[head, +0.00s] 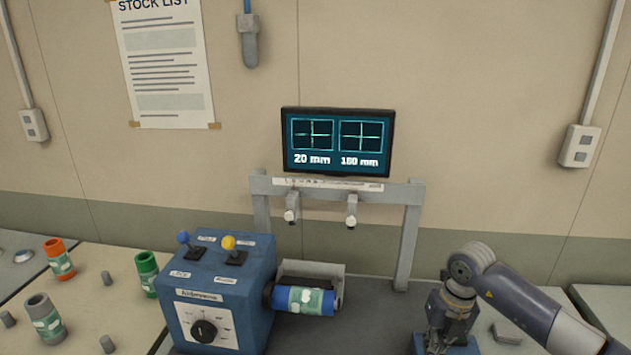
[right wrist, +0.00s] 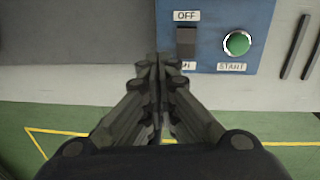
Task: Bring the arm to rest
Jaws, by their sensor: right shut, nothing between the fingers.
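My right arm comes in from the right in the head view, with the wrist bent down over the front right of the machine. My right gripper (right wrist: 158,62) is shut and empty in the right wrist view. Its fingertips lie in the picture just below and left of a dark OFF switch (right wrist: 186,42) on a blue panel (right wrist: 215,12). A green START button (right wrist: 237,43) is right of the switch. I cannot tell whether the fingertips touch the panel. My left gripper is not in view.
A blue control box (head: 219,285) with two levers and a dial stands at centre left. A blue roll (head: 305,301) sits beside it. A grey frame (head: 410,235) carries two sensors below a screen (head: 338,143). Several coloured rolls stand on the left table (head: 95,285).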

